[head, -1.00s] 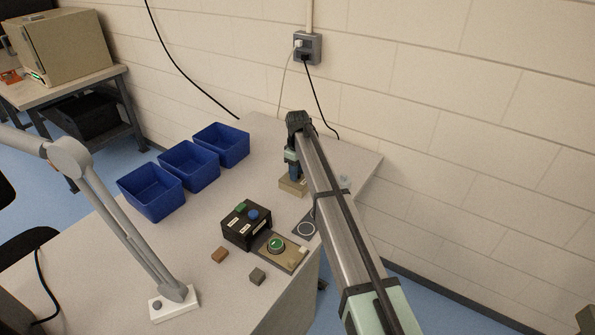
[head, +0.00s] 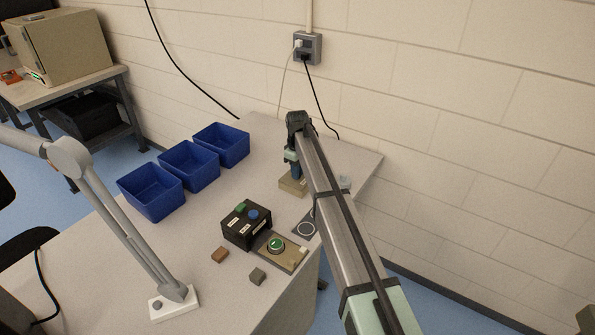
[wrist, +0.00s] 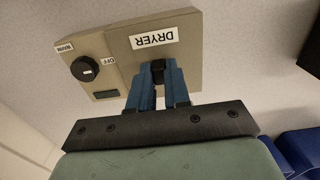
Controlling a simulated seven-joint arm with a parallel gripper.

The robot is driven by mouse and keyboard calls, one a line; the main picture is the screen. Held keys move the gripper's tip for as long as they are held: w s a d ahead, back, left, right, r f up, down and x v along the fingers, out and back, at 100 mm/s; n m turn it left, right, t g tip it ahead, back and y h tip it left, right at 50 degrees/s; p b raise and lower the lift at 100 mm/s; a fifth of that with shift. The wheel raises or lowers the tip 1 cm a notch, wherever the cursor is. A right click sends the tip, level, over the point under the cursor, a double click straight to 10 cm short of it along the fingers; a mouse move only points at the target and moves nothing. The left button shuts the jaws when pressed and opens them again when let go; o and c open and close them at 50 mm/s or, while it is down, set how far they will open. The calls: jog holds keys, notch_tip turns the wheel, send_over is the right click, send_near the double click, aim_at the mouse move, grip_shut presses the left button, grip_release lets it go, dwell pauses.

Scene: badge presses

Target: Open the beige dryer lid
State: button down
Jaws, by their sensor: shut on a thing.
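The dryer is a small beige box (head: 292,187) on the table, partly hidden behind my arm in the head view. In the wrist view its beige lid (wrist: 185,62) bears an upside-down DRYER label. Beside the lid is a panel with a black knob (wrist: 84,68) between WARM and OFF marks. My gripper (wrist: 158,78), with blue fingers, is shut on a small dark handle (wrist: 157,64) at the lid's near edge. In the head view my gripper (head: 295,171) is just above the dryer. I cannot tell whether the lid is raised at all.
Blue bins (head: 188,168) stand in a row to the left. A black button box (head: 246,226), a beige plate with a green button (head: 276,245) and small blocks (head: 257,276) sit nearer. A lamp arm (head: 130,235) stands at front left. The wall is close behind.

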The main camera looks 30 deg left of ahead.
jog(key=s, duration=0.9)
jog(key=shift+s, duration=0.35)
jog(key=c, duration=1.1)
grip_release()
notch_tip(320, 180, up, 14)
jog(key=shift+f, duration=0.1)
